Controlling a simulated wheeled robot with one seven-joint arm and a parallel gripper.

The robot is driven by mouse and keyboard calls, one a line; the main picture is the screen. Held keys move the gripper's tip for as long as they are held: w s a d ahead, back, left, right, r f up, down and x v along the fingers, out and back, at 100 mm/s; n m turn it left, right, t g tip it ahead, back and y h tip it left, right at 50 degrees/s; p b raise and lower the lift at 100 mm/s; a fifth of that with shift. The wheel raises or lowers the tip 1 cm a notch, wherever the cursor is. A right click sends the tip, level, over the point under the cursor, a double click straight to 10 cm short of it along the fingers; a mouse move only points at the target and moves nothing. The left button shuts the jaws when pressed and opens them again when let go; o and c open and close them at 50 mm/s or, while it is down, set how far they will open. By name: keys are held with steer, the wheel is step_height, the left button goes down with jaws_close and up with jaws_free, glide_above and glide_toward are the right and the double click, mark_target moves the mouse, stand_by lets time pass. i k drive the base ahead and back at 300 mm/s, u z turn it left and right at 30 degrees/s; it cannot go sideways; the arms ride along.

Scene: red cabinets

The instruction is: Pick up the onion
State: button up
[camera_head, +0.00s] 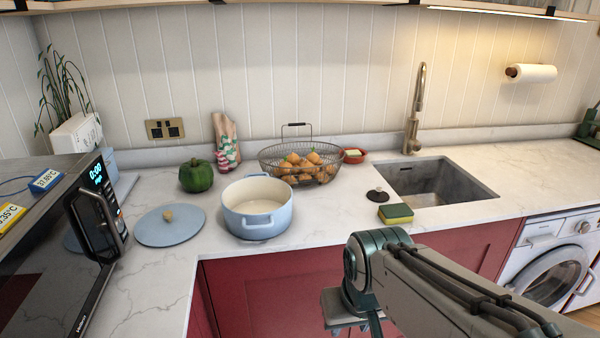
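Several orange-brown rounded items (301,164) lie in a dark wire basket (273,168) on the counter, near the back wall. They look like onions, but they are too small to tell for sure, and no single onion stands apart. My gripper (352,322) is low in front of the counter's red cabinets, at the bottom of the picture. It is well in front of the basket and apart from it. My arm hides most of it, so its fingers and opening cannot be made out.
A blue pot (258,221) stands in front of the basket, its lid (170,225) to the left. A green pepper-like vegetable (196,176) stands behind the lid. A sponge (396,214) and sink (440,184) are to the right. A microwave (45,250) fills the left side.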

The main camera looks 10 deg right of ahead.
mark_target(306, 163)
steer(key=z, duration=0.35)
steer(key=i, duration=1.05)
steer(key=z, duration=0.2)
